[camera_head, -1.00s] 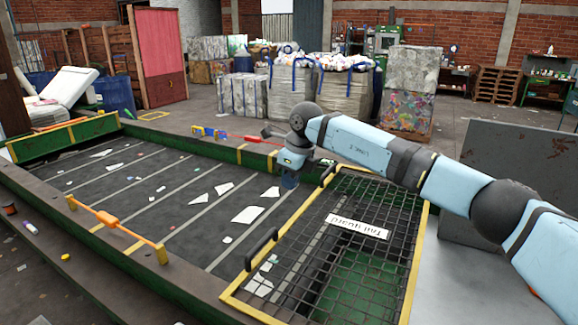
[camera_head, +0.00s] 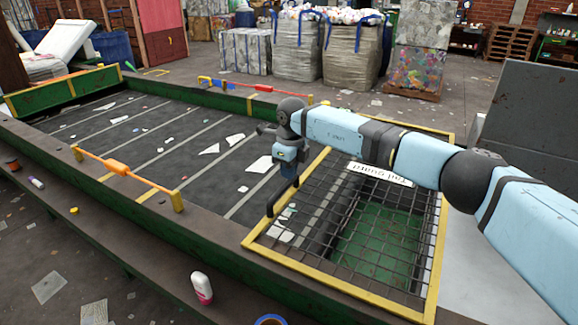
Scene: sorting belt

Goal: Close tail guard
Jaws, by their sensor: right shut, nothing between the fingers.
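The tail guard (camera_head: 428,258) is a dark wire mesh in a yellow frame, with a white label on it, at the right end of the belt. It lies roughly flat over that end; I cannot tell whether it is fully seated. A dark bar handle (camera_head: 283,197) stands at its belt-side edge. My right gripper (camera_head: 289,174) is shut and empty, pointing down beside this edge, just behind the handle in the picture. Whether it touches the handle or guard is unclear. My right arm hides part of the guard's far side. My left gripper is not in view.
The dark belt (camera_head: 190,172) carries scattered white scraps. An orange bar (camera_head: 118,167) stands on its near edge and a red bar (camera_head: 264,88) on its far edge. A grey panel (camera_head: 530,125) rises at the right.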

